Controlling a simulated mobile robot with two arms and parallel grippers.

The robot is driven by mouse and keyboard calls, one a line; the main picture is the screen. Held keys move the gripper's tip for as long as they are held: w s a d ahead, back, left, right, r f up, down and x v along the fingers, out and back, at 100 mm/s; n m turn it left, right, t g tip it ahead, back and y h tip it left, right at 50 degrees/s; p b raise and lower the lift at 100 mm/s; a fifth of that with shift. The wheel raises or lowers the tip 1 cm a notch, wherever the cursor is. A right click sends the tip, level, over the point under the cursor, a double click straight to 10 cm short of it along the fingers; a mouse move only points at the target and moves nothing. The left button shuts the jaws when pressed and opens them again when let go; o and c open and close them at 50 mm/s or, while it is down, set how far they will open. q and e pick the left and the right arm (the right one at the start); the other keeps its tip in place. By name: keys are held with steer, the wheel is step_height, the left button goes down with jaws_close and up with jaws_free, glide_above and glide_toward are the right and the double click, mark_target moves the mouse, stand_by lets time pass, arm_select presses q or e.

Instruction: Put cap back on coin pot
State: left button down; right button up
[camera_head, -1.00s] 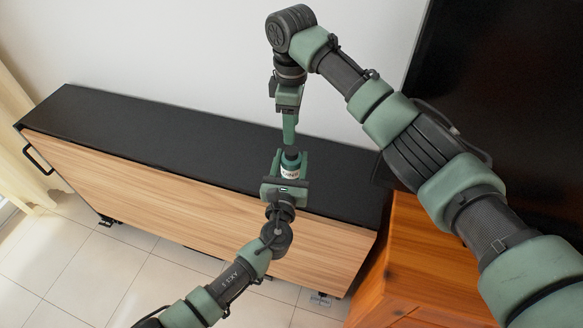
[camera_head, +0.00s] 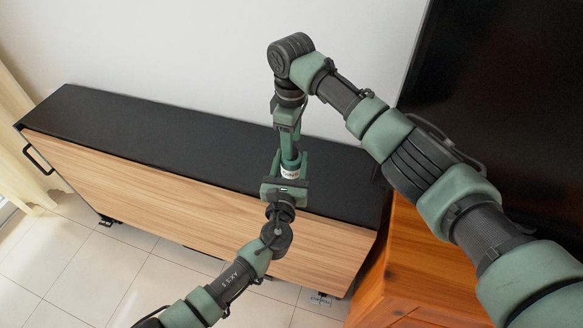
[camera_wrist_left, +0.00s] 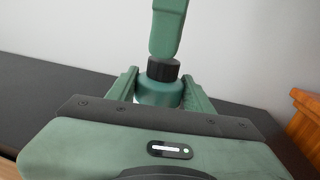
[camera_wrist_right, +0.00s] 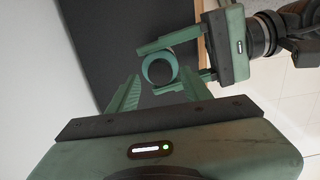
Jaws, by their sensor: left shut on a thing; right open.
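The coin pot (camera_head: 290,173) is a small green container with a pale label, upright between the fingers of my left gripper (camera_head: 290,163), which is shut on it above the cabinet front. In the left wrist view, the black ridged cap (camera_wrist_left: 163,70) sits on top of the green pot (camera_wrist_left: 158,93). My right gripper (camera_head: 288,148) comes down from above and is open. In the left wrist view, one of its fingers hangs directly over the cap. In the right wrist view, the pot's round top (camera_wrist_right: 159,70) lies between the spread right fingers. Whether they touch the cap is unclear.
A long cabinet with a black top (camera_head: 150,130) and wooden front lies behind and below the grippers. An orange wooden cabinet (camera_head: 420,270) and a large dark screen (camera_head: 500,100) stand on the right. The black top is clear on the left.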

steer(key=shift+f, duration=1.4)
steer(key=shift+c, duration=0.3)
jaws_close()
steer(key=shift+o, duration=0.4)
jaws_free()
steer(key=shift+r, duration=0.1)
